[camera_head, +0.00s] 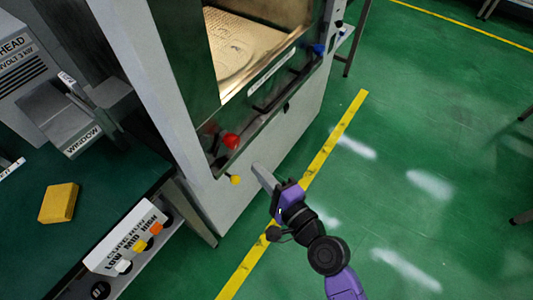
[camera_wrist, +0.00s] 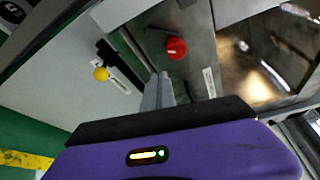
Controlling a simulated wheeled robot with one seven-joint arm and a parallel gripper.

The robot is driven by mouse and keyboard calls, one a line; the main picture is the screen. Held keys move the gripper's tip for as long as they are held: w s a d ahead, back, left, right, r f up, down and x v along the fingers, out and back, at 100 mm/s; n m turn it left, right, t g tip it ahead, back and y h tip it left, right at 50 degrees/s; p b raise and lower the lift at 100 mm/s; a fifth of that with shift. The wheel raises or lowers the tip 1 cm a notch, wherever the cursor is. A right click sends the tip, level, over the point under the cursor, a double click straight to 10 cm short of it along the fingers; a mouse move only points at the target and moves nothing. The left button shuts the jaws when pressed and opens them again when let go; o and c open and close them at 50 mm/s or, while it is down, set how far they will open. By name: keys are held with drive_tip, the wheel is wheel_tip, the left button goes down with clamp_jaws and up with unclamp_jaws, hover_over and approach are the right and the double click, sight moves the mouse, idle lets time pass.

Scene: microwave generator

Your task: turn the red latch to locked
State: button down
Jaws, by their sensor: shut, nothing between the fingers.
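The red latch (camera_head: 230,141) is a round red knob at the lower left corner of the microwave cabinet's front. It also shows in the wrist view (camera_wrist: 177,48), at the upper middle on a grey metal panel, with a small white label to its right. Its lock position cannot be read. My gripper (camera_head: 257,168) is below and to the right of the latch in the head view, apart from it. Its grey fingers (camera_wrist: 158,90) are together and empty, pointing towards the panel. The far side of the latch is hidden.
A yellow knob (camera_head: 235,180) sits below the latch, and a blue knob (camera_head: 319,49) is at the right end of the front. A dark handle bar (camera_head: 275,92) runs between. A bench with a yellow block (camera_head: 59,203) stands left. Green floor is clear at right.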

sight(237, 151)
drive_tip(key=shift+m, duration=0.5)
drive_tip(key=x, duration=0.9)
drive_tip(key=shift+a+f+p, duration=0.35)
drive_tip(key=shift+a+f, duration=0.05)
drive_tip(key=shift+a, duration=0.2)
